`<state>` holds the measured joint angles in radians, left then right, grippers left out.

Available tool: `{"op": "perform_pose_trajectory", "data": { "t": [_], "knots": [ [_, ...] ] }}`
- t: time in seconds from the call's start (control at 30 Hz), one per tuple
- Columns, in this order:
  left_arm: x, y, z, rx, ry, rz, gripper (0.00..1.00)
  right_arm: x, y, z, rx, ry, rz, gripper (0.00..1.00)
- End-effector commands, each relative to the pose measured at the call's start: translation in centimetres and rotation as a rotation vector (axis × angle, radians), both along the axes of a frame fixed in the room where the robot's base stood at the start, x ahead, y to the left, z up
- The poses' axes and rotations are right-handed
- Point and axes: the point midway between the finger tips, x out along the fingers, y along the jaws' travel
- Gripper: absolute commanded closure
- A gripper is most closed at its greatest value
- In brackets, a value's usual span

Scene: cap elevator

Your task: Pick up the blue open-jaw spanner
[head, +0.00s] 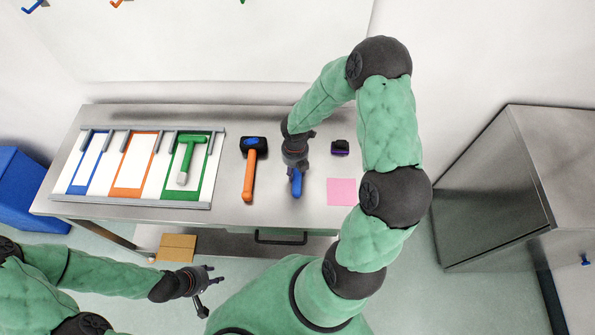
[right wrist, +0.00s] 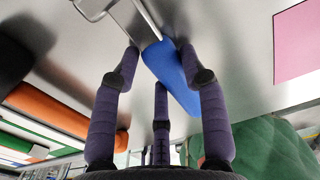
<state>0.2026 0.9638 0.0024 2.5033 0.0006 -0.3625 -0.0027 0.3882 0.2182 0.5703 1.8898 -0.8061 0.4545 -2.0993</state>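The blue open-jaw spanner (head: 296,187) lies on the metal table, its blue handle showing below my right gripper (head: 296,166) in the head view. In the right wrist view, the blue handle (right wrist: 172,68) lies between and beyond the fingers of my right gripper (right wrist: 158,52), and its metal end (right wrist: 95,8) reaches the top edge. The right fingers are spread, with a gap left of the handle; no grip shows. In the head view the jaw end is hidden by the gripper. My left gripper (head: 207,286) is open and empty, in front of the table.
An orange-handled hammer (head: 249,175) lies left of the spanner. Further left is a tray (head: 130,203) with blue, orange and green frames and a green hammer (head: 188,155). A pink square (head: 341,191) and a small dark object (head: 340,147) are to the right.

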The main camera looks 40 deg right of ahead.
Motion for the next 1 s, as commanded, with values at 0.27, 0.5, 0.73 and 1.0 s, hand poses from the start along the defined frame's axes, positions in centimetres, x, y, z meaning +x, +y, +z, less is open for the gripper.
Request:
{"op": "perform_pose_trajectory", "data": {
  "t": [0.27, 0.5, 0.73, 1.0],
  "knots": [
    [0.0, 0.0, 0.0, 0.0, 0.0, 0.0, 0.6, 0.0, 0.0, 0.0, 0.0, 0.0, 0.0, 0.98],
    [0.0, 0.0, 0.2, 0.0, 0.0, 0.0, 0.6, 0.0, 0.0, 0.5, 0.0, -0.001, 0.0, 0.98],
    [0.0, 0.0, 0.9, 0.0, 0.0, 0.0, 0.6, 0.1, -0.1, 3.1, -0.003, -0.003, 0.0, 0.98],
    [0.0, 0.0, 1.6, 0.0, 0.0, 0.0, 0.6, -0.1, 3.2, 7.1, -0.001, -0.004, 0.004, 0.98]
  ]
}}
